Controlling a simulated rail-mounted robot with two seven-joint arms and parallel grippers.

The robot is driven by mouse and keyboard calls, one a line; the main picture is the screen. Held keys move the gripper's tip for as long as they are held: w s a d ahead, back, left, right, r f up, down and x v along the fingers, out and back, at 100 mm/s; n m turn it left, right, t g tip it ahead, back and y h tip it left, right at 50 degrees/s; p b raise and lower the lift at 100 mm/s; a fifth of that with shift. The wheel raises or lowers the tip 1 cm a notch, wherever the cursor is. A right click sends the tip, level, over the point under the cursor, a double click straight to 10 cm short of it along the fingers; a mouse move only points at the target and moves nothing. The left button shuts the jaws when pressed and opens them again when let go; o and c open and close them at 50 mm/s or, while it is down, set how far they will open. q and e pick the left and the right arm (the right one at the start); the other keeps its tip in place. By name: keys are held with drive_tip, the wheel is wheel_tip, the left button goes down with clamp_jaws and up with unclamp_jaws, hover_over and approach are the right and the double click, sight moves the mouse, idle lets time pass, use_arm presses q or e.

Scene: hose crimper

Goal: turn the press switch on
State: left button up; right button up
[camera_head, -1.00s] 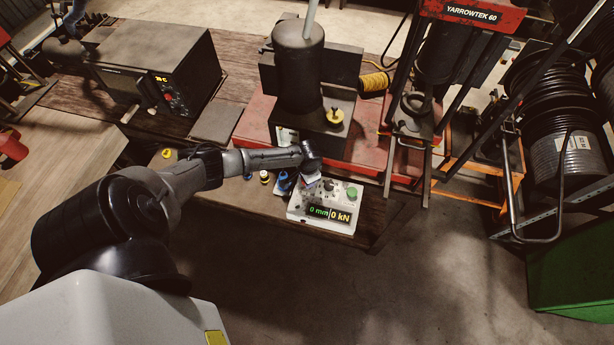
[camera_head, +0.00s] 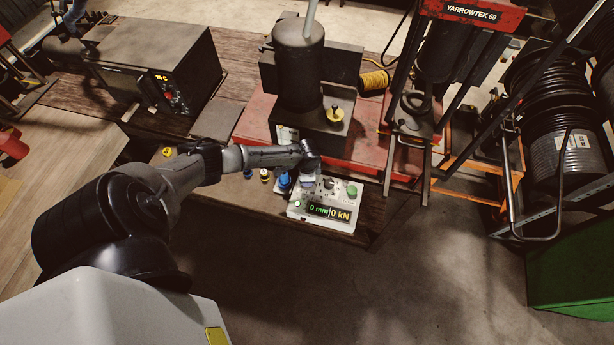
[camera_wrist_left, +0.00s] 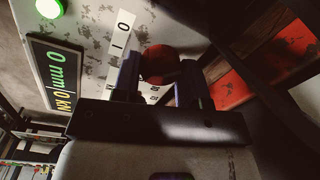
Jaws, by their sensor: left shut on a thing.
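The press control box (camera_head: 322,208) is pale, with a display (camera_head: 328,212) reading 0 mm and 0 kN, a dark knob (camera_head: 328,183) and a green button (camera_head: 351,191). My left gripper (camera_head: 308,182) is down at the box's back left. In the wrist view my left gripper (camera_wrist_left: 160,85) is shut at the panel, beside a label (camera_wrist_left: 120,35) marked O and I. A dark red round part (camera_wrist_left: 158,65) shows between its fingers. The switch grip itself is mostly hidden in shadow. A green lamp (camera_wrist_left: 48,8) is lit. My right gripper is not in view.
The red press base (camera_head: 365,152) and dark cylinder (camera_head: 299,65) stand behind the box. Small blue and yellow fittings (camera_head: 264,175) lie to its left. The press frame (camera_head: 472,12) rises at the right. Open floor lies in front of the table.

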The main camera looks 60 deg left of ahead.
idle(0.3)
use_arm(q)
drive_tip(key=o, duration=0.9)
drive_tip(key=shift+r, duration=0.55)
drive_tip(key=r, duration=1.2)
drive_tip(key=shift+s+d+r+b, duration=0.15)
drive_tip(key=shift+d+r+b, duration=0.15)
drive_tip(key=shift+r, duration=0.05)
